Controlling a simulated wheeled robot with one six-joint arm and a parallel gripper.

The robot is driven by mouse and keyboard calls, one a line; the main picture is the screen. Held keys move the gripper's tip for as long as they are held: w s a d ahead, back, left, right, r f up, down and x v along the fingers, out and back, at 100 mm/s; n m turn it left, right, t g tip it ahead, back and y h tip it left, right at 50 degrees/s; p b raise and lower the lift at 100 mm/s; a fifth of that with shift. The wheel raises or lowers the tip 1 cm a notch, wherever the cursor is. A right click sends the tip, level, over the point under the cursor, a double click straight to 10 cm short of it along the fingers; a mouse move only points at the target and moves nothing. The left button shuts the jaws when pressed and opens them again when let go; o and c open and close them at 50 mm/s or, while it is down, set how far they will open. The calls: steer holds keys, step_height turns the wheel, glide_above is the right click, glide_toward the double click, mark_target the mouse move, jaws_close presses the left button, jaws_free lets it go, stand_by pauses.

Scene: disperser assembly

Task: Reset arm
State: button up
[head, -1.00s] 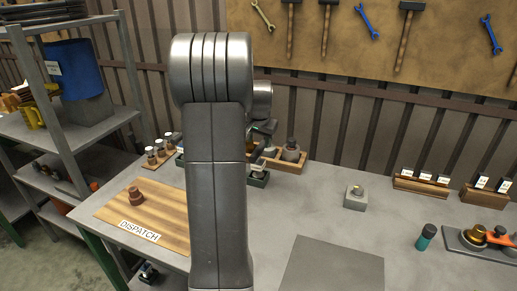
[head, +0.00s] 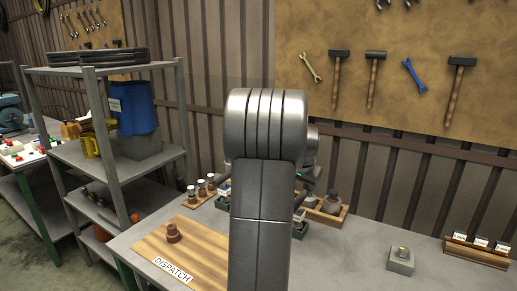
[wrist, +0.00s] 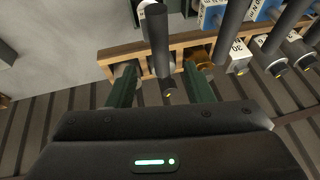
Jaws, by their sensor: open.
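My gripper (wrist: 161,84) is open in the wrist view, its two dark green fingers spread apart. A dark cylinder (wrist: 158,42) with a pale collar shows between the fingers, at a wooden rack (wrist: 112,57); I cannot tell whether the fingers touch it. In the head view my arm stands upright in the middle and hides most of my gripper and part of the bench behind it.
A wooden dispatch board (head: 205,262) holds a brown part (head: 173,233). Small labelled jars (head: 201,188) stand behind it. A grey block (head: 401,261) and a card rack (head: 478,252) are on the right. A metal shelf (head: 120,72) stands left. Bench between is clear.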

steer(key=x, duration=1)
steer(key=shift+s+f, duration=0.1)
steer(key=shift+r, duration=2.3)
